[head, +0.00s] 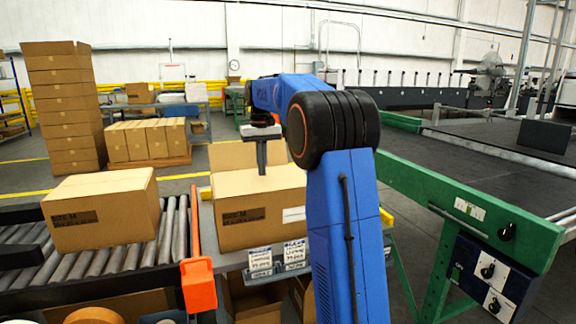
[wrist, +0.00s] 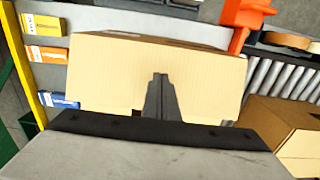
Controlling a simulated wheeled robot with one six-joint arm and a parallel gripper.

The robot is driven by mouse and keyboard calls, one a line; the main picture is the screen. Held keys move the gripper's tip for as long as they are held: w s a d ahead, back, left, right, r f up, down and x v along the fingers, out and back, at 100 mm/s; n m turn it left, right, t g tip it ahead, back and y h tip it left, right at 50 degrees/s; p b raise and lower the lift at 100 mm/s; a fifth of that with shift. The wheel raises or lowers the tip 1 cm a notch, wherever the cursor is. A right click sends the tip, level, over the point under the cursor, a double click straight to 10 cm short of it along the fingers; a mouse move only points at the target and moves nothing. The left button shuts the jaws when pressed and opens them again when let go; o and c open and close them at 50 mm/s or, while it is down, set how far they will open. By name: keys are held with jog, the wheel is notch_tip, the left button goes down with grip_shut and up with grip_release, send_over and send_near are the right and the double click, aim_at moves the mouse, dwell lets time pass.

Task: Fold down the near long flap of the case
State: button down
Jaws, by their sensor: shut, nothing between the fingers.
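The tan cardboard case (head: 245,222) stands on the bench in the middle of the head view, with a dark printed mark and a white label on its near side. Its near long flap (head: 225,182) appears to lie flat, or nearly so, across the top. In the wrist view this flap (wrist: 105,75) is a broad plain panel. The far flap (head: 228,155) stands up behind. My gripper (head: 262,173) is shut and empty, pointing down at the near flap. In the wrist view its fingertips (wrist: 158,76) overlap the panel; I cannot tell whether they touch it.
A closed carton (head: 105,210) sits on the roller conveyor (head: 120,260) to the left. An orange piece (head: 197,284) stands between conveyor and bench. Label holders (head: 278,260) line the bench front. A green-framed machine (head: 470,200) is at the right.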

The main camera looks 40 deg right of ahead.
jog(key=shift+w+d+f, duration=0.15)
jog(key=shift+w+f, duration=0.3)
jog(key=shift+w, duration=0.05)
jog(key=shift+w+d+f, duration=0.15)
jog(key=shift+w+f, duration=0.25)
jog(key=shift+w, duration=0.1)
jog(key=shift+f, duration=0.1)
jog(key=shift+w+d+f, duration=0.2)
jog(key=shift+w+f, duration=0.45)
jog(key=shift+f, duration=0.2)
jog(key=shift+r, duration=4.55)
